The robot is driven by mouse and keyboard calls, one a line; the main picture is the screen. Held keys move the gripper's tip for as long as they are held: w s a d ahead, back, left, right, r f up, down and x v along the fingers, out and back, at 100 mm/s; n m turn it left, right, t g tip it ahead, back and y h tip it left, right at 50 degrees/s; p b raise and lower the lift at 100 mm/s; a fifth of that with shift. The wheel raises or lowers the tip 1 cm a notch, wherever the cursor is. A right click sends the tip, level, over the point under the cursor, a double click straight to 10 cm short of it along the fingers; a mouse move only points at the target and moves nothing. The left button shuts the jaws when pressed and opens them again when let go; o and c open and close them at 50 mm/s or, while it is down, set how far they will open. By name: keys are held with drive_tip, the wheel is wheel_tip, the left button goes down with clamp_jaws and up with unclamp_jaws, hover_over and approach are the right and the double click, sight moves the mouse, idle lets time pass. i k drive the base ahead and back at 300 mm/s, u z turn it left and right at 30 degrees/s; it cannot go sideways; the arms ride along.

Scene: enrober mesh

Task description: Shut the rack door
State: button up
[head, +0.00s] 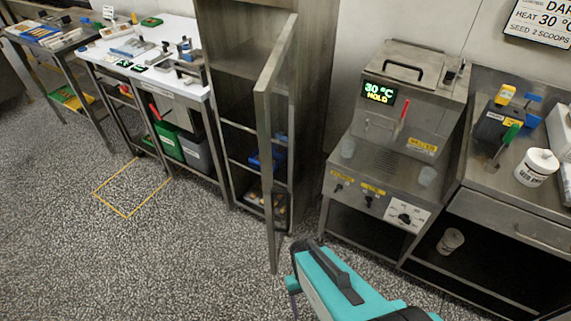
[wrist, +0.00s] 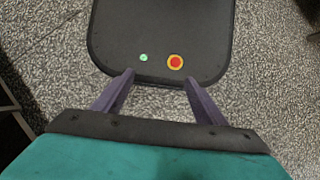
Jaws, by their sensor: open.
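The rack (head: 224,60) is a tall grey metal cabinet in the middle of the head view. Its door (head: 265,150) stands open, swung out toward me and seen nearly edge-on. The shelves inside show past the door, with a blue bin and some small items low down. My gripper (wrist: 158,78) is open and empty in the wrist view, its two purple fingers pointing down over my own base. In the head view my teal arm end is at the bottom, to the right of the door's lower end and apart from it in the picture. The door is not in the wrist view.
A machine (head: 385,140) with a "30 °C HOLD" display stands right of the rack. A steel counter (head: 480,190) with tubs is at far right. A white-topped bench (head: 145,45) stands left. A yellow floor outline (head: 127,215) lies on open speckled floor.

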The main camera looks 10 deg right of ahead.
sight(288, 38)
drive_tip(key=u, duration=0.45)
drive_tip(key=k, duration=0.95)
drive_tip(key=z, duration=0.15)
